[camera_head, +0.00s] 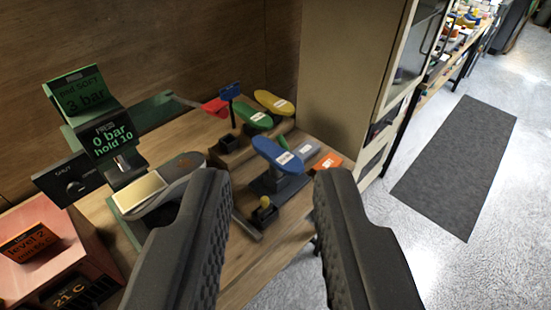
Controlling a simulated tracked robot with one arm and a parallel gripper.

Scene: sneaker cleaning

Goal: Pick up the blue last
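The blue last (277,154) is a rounded, shoe-shaped piece with a small white label. It sits raised on a dark stand on the wooden bench, near the middle of the picture. My gripper (270,190) is open, with its two dark ribbed fingers wide apart in the foreground. Nothing is between the fingertips; the blue last shows beyond them, between the two fingers in the picture. The exact distance to it cannot be told.
A green last (253,115), a yellow last (274,102) and a red piece (215,107) are behind it. An orange block (328,162) lies to its right. A press with displays (110,140) and a pink box (45,250) stand left. A cabinet (345,70) bounds the bench.

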